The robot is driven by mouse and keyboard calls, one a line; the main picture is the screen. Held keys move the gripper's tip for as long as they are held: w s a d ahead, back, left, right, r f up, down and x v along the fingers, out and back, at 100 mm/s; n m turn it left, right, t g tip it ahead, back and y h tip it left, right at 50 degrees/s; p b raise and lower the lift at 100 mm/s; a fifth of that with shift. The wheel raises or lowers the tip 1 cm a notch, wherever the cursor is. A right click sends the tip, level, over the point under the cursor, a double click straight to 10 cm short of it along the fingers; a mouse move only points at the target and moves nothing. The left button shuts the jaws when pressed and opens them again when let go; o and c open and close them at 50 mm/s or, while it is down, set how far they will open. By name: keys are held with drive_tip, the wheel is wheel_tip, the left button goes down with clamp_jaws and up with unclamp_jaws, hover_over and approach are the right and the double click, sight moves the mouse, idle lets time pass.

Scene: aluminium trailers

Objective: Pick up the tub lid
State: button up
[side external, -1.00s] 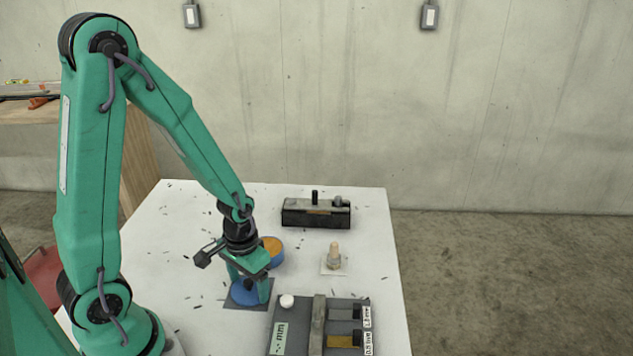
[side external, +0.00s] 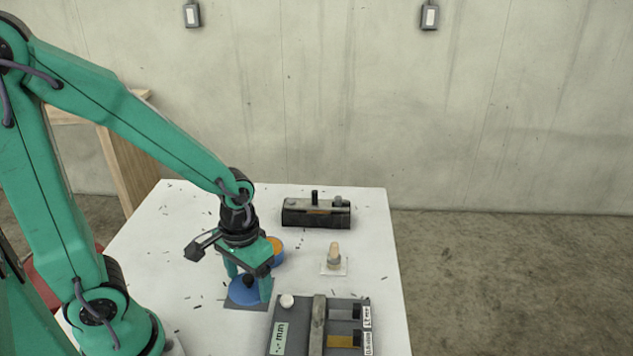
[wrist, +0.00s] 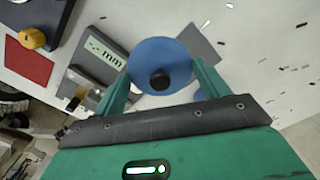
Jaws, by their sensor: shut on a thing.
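The tub lid (side external: 240,294) is a blue disc with a black knob. It shows whole in the wrist view (wrist: 160,52), between the two green fingers. My gripper (side external: 248,288) is shut on the lid, with one finger at each side of its rim; the fingers also show in the wrist view (wrist: 162,70). The lid is over a dark grey square pad (side external: 262,306); any gap beneath it is hard to judge. A blue tub (side external: 279,258) with an orange inside stands just behind my gripper, partly hidden by it.
A wooden peg-like piece (side external: 334,254) stands on a pale square. A dark block (side external: 316,218) is at the back. The table's left side is mostly clear.

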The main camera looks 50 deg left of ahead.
drive_tip(key=s+d+r, duration=0.2)
drive_tip(key=d+r, duration=0.1)
drive_tip(key=d, duration=0.2)
drive_tip(key=shift+s+d+r, duration=0.2)
drive_tip(key=shift+s+r, duration=0.05)
drive_tip(key=shift+s, duration=0.05)
drive_tip(key=shift+w, duration=0.1)
idle(0.5)
drive_tip(key=w+a+n, duration=1.3)
drive_tip(key=w+a, duration=0.1)
drive_tip(key=a, duration=0.3)
drive_tip(key=shift+f+n, duration=0.3)
drive_tip(key=shift+f, duration=0.15)
drive_tip(key=shift+f, duration=3.05)
